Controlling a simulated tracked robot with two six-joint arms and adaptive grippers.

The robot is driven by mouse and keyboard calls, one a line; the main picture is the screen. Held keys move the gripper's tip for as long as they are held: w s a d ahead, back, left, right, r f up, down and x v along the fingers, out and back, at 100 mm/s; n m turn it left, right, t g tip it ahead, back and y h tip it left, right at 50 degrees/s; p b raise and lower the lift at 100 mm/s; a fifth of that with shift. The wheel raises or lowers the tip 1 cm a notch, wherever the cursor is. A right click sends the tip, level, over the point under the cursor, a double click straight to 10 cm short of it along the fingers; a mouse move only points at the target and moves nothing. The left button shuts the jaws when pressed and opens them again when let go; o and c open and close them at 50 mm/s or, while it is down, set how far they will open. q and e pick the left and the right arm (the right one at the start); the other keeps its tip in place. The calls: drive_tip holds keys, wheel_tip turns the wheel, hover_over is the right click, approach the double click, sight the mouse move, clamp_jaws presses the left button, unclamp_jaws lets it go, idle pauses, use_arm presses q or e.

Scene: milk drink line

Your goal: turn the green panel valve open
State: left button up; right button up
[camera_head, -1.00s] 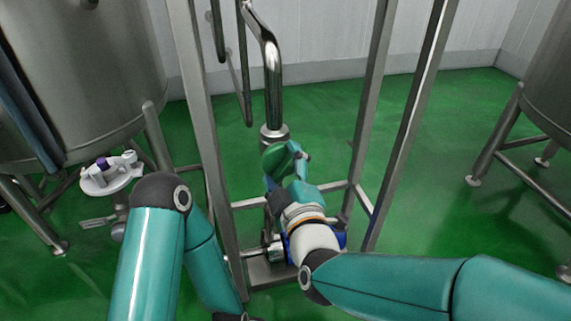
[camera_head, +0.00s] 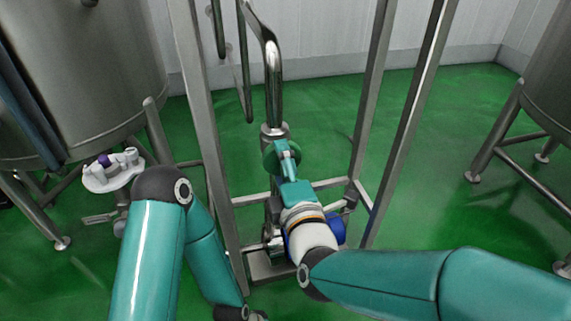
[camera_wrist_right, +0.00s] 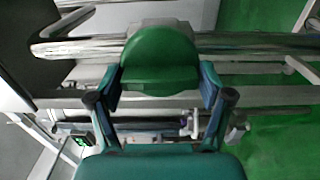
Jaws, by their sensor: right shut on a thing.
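The green panel valve (camera_head: 272,158) has a rounded green handle on the vertical steel pipe inside the metal frame. In the right wrist view the green handle (camera_wrist_right: 160,58) sits between the two fingers. My right gripper (camera_head: 286,160) is shut on this handle, and its fingers also show on both sides of it in the right wrist view (camera_wrist_right: 160,88). The gripper partly hides the handle in the head view. My left arm bends down at the left, and its gripper lies out of the picture.
A steel frame (camera_head: 204,130) has uprights on both sides of the valve. The bent steel pipe (camera_head: 273,80) rises above it. A tank (camera_head: 80,60) and a white plate with small fittings (camera_head: 112,178) stand at the left. Another tank (camera_head: 548,95) stands at the right.

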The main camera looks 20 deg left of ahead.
idle(0.3)
drive_tip(key=o, duration=1)
drive_tip(key=shift+w, duration=0.1)
drive_tip(key=v, duration=1.2)
drive_tip(key=shift+f, duration=0.1)
